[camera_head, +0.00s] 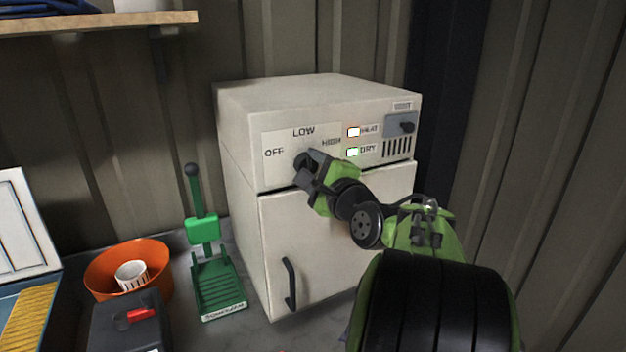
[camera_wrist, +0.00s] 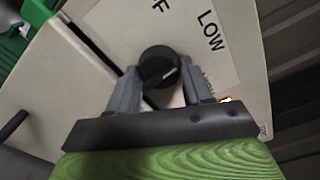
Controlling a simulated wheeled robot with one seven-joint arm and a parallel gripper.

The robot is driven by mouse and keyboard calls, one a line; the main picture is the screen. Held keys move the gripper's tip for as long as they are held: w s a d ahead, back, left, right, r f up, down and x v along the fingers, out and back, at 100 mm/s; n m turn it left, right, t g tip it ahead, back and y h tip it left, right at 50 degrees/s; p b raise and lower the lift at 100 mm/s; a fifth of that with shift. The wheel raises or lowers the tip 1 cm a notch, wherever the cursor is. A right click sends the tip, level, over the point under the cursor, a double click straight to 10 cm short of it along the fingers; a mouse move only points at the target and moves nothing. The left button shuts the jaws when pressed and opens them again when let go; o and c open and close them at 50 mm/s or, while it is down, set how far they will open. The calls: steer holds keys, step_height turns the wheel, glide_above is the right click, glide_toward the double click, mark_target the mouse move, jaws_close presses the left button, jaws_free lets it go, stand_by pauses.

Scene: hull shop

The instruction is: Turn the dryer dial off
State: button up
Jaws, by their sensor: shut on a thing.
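The dryer (camera_head: 320,90) is a cream box with a lower door and a control panel marked OFF, LOW and HIGH. Its round black dial (camera_wrist: 158,66) sits on the panel, with a pale pointer mark on its face. My gripper (camera_head: 308,166) is at the panel and covers most of the dial in the head view. In the wrist view my gripper (camera_wrist: 160,82) has one finger on each side of the dial, shut on it.
HEAT and DRY lamps (camera_head: 353,132) are lit right of the dial, near a vent slider (camera_head: 402,125). A green lever press (camera_head: 203,230), an orange bowl (camera_head: 100,270) with a white cup and a dark box (camera_head: 110,325) stand left. A shelf (camera_head: 60,24) hangs upper left.

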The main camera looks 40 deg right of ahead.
steer(key=n+b, duration=0.4)
steer(key=n, duration=0.1)
steer(key=shift+n, duration=0.3)
steer(key=n+b, duration=0.3)
steer(key=n, duration=0.1)
steer(key=shift+n, duration=0.4)
steer(key=shift+r+n+b, duration=0.1)
steer(key=shift+n+b, duration=0.2)
steer(key=o, duration=1)
steer(key=shift+o, duration=0.2)
steer(key=v, duration=1.5)
steer(key=shift+s+a, duration=0.2)
steer(key=shift+s, duration=0.15)
